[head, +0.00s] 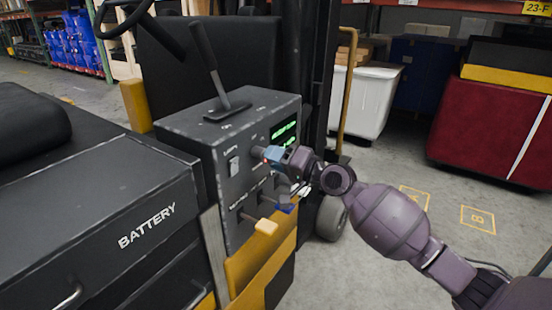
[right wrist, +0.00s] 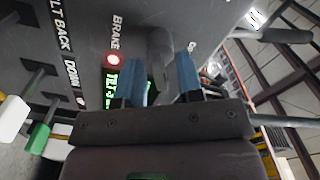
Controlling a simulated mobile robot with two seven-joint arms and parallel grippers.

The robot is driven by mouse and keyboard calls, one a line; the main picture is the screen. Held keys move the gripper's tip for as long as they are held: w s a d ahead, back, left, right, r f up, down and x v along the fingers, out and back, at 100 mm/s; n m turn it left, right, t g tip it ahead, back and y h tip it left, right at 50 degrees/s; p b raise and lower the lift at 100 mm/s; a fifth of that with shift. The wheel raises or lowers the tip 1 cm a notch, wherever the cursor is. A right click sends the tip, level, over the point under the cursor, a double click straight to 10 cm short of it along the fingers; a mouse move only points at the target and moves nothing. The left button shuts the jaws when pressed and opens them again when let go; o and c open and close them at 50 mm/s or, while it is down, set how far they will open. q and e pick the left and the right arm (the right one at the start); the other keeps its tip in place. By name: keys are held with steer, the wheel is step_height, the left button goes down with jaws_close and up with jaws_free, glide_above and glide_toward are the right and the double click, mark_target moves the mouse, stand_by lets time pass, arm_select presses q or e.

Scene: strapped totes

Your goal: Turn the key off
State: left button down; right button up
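The dark control panel (head: 240,130) of a forklift holds several switches, levers and a green-lit display (head: 284,132). My right gripper (head: 268,155) is at the panel face, just below the display. In the right wrist view its two blue fingers (right wrist: 158,72) stand apart. A dark grey rounded stub (right wrist: 159,48) shows between them, closer to the right finger, with a gap on its left. I cannot tell whether this stub is the key, and no other key can be made out. A lit red lamp (right wrist: 114,59) labelled BRAKE is beside the fingers. My left gripper is out of view.
A tall lever (head: 208,62) rises from the panel top. A box marked BATTERY (head: 146,226) is at left. Open floor (head: 390,245) lies to the right.

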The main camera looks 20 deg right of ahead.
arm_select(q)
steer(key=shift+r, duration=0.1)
arm_select(e)
steer(key=shift+c, duration=0.5)
jaws_close()
